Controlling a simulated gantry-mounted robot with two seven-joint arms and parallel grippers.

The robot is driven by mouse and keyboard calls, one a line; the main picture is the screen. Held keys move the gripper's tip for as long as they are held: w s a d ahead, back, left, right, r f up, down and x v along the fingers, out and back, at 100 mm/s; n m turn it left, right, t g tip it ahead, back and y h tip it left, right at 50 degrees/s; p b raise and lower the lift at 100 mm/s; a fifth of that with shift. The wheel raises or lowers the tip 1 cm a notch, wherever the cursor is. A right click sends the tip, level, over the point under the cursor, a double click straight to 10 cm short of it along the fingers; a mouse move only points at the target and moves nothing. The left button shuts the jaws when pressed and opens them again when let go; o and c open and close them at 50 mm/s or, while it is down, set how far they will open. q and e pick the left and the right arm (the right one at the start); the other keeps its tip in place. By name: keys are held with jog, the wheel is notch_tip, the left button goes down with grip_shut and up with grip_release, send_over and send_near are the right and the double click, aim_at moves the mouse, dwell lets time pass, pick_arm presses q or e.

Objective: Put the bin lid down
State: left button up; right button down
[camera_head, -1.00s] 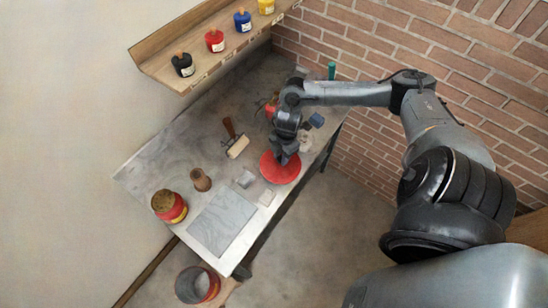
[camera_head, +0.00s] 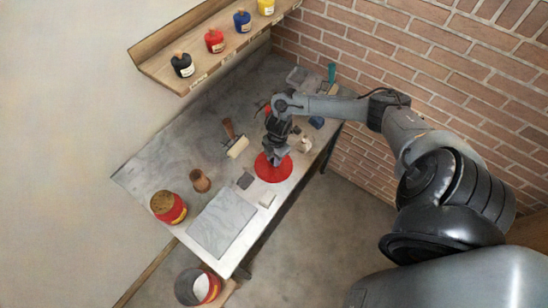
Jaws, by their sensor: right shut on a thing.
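The bin lid (camera_head: 282,175) is a red disc over the right part of the grey worktable (camera_head: 168,172), close to its front edge. My right gripper (camera_head: 274,160) reaches down onto the middle of the lid and is shut on it; the fingertips are partly hidden by the wrist. I cannot tell whether the lid touches the table. An open bin (camera_head: 196,287) with a red and white inside stands low at the bottom left, below the table's near end. My left gripper does not show.
A grey slab (camera_head: 222,222) lies on the table near a red tin (camera_head: 168,207) and a brown pot (camera_head: 200,181). Small blocks sit beside the lid. A shelf (camera_head: 212,58) holds several ink bottles. Brick wall stands at the right.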

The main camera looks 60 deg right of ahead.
jog(key=c, duration=0.8)
grip_release()
jog(key=shift+f, duration=0.1)
notch_tip(320, 180, up, 11)
jog(key=d, duration=0.1)
jog(key=w+a+f+m+t+y, duration=0.1)
jog(key=a+f+t, duration=0.15)
jog(key=a, duration=0.95)
jog(key=w+a+f+t, duration=0.1)
jog(key=a+t, duration=0.2)
jog(key=a, duration=1)
jog(key=s+r+m, duration=0.2)
jog(key=s+m, duration=0.1)
jog(key=s, duration=0.1)
jog(key=s+r+m+g+h, duration=0.1)
jog(key=s+r+m, duration=0.1)
jog(key=s+m, duration=0.2)
jog(key=s+r+m+g+h, duration=0.1)
jog(key=s+r+m, duration=0.1)
jog(key=s+m, duration=0.2)
jog(key=shift+s+d, duration=0.15)
jog(key=shift+s, duration=0.45)
